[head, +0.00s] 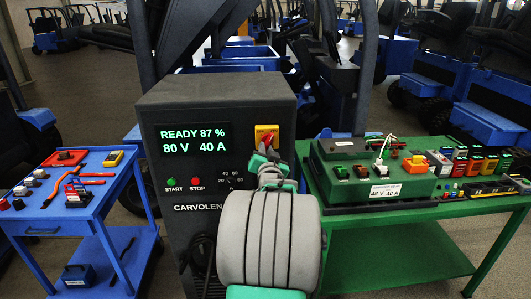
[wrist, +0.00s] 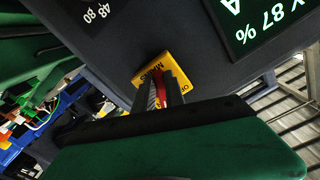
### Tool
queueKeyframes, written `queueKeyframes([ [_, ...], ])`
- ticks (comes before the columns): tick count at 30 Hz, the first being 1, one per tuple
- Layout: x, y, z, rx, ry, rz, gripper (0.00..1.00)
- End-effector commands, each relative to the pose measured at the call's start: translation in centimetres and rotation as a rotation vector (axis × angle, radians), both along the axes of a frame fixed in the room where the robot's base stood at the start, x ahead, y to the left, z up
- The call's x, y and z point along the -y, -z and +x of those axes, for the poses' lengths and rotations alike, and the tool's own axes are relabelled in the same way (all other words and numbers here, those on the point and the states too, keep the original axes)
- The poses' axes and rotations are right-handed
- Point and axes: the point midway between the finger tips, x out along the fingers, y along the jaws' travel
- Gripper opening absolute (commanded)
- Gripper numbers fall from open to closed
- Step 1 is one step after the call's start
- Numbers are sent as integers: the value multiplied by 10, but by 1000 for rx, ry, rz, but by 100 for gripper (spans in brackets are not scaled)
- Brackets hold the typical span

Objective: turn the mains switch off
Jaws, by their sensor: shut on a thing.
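The mains switch is a yellow plate (head: 262,130) with a red handle, on the upper right front of the dark grey charger (head: 215,98). My gripper (head: 266,154) is at the switch, its fingers shut on the red handle. In the wrist view, the yellow plate (wrist: 181,68) carries the word MAINS, and a strip of the red handle (wrist: 160,84) shows beside my fingers (wrist: 170,90). The fingers hide much of the handle, so I cannot tell its exact angle. The charger's display (head: 194,140) is lit and reads READY 87 %, 80 V, 40 A.
Green START (head: 171,182) and red STOP (head: 196,182) buttons and a dial sit below the display. A blue cart (head: 65,228) with tools stands left. A green table (head: 470,212) with switch boxes stands right, close to my arm. Blue vehicles fill the background.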

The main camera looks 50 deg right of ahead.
Motion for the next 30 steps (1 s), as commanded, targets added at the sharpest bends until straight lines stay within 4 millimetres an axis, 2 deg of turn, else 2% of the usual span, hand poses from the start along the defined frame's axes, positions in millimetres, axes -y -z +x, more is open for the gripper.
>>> queueKeyframes([
  [1,1,-9,2,9,-1,-13,0],
  [30,6,-5,-5,-242,5,-235,0],
])
